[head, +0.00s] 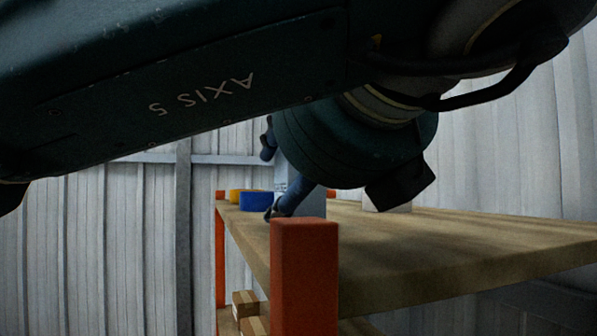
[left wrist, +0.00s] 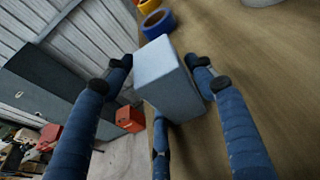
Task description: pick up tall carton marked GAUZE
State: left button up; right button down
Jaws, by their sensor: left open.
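A tall pale blue-grey carton (left wrist: 163,75) stands near the shelf edge. In the head view the carton (head: 312,206) is partly hidden behind my left gripper. Small marks show on it there, but I cannot read them. My left gripper (left wrist: 158,63) is open, with blue fingers and black tips. In the wrist view its fingers lie around the carton, on the left, the right and below, with a gap at the left; contact on the right is unclear. In the head view the left gripper (head: 269,180) reaches down at the carton. My right gripper is out of view.
A blue tape roll (head: 257,201) and a yellow one (head: 236,195) sit behind the carton on the wooden shelf (head: 430,250). An orange post (head: 304,275) rises at the near corner. A pale object (head: 387,206) stands farther right. Cardboard boxes (head: 246,303) lie below.

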pick_arm(q)
jog(key=shift+w+a+f, duration=0.1)
jog(key=shift+w, duration=0.25)
jog(key=shift+s, duration=0.2)
jog(key=c, duration=0.7)
jog(key=shift+c, duration=0.6)
jog(key=shift+w, duration=0.1)
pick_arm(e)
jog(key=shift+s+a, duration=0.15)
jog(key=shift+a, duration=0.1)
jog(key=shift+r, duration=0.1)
